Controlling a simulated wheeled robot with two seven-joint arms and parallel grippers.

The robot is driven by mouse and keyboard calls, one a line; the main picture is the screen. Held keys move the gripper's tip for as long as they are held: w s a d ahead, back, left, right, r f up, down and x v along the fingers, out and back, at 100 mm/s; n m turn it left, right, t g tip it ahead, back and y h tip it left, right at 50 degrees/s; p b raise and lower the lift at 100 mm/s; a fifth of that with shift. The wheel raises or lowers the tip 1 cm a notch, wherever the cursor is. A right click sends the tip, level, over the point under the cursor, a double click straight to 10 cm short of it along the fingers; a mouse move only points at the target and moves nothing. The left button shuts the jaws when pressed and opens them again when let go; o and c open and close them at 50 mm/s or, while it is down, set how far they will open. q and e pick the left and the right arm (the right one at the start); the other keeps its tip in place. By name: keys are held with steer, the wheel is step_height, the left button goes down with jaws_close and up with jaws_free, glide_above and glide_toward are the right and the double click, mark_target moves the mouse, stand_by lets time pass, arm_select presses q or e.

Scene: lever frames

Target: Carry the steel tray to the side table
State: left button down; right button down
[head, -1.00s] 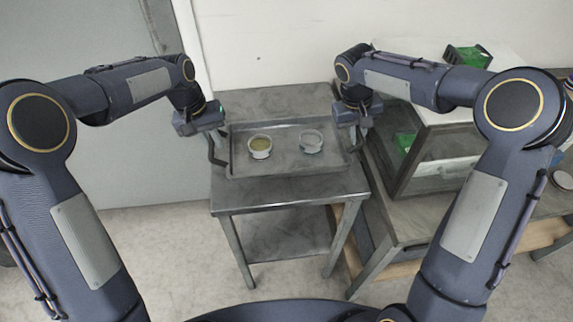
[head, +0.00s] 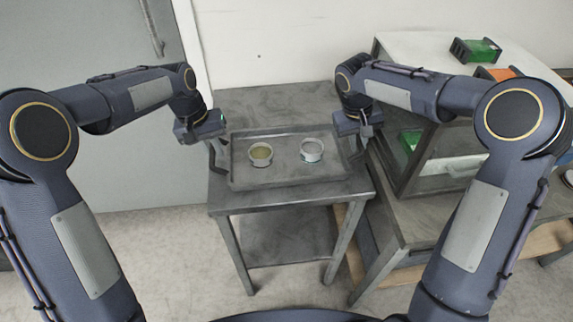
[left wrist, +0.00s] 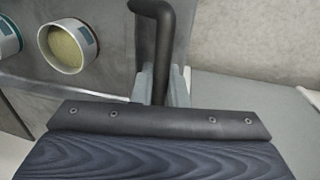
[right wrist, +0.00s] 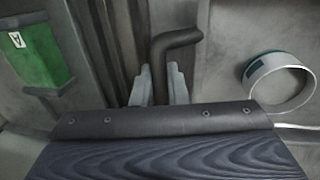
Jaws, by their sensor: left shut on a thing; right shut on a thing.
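The steel tray (head: 285,174) is a grey, shallow rectangle with a dark bent handle at each end. It is level over the grey side table (head: 285,100); I cannot tell whether it touches the top. Two small round tubs stand upright on it: the left tub (head: 260,154) with yellowish contents, the right tub (head: 312,150) with a pale grey inside. My left gripper (head: 214,142) is shut on the left handle (left wrist: 155,45). My right gripper (head: 361,136) is shut on the right handle (right wrist: 172,45). The tray's ends are partly hidden by the grippers.
A cabinet with a glazed front (head: 448,170) stands on a lower bench close to the right. A green box (head: 476,50) and an orange one (head: 497,74) are on its white top. A wall is behind the table, a grey door (head: 90,60) to the left.

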arm_select(q)
steer(key=c, duration=1.4)
jaws_free()
steer(key=shift+f, duration=0.2)
steer(key=shift+c, duration=0.2)
arm_select(e)
steer(key=c, duration=1.4)
jaws_free()
steer(key=shift+f, duration=0.2)
steer(key=shift+c, duration=0.2)
steer(key=shift+r, duration=0.15)
arm_select(q)
step_height(320, 180, up, 12)
steer(key=a, duration=0.2)
arm_select(e)
steer(key=v, duration=1.1)
steer(key=shift+r, duration=0.35)
arm_select(q)
steer(key=shift+a+f, duration=0.1)
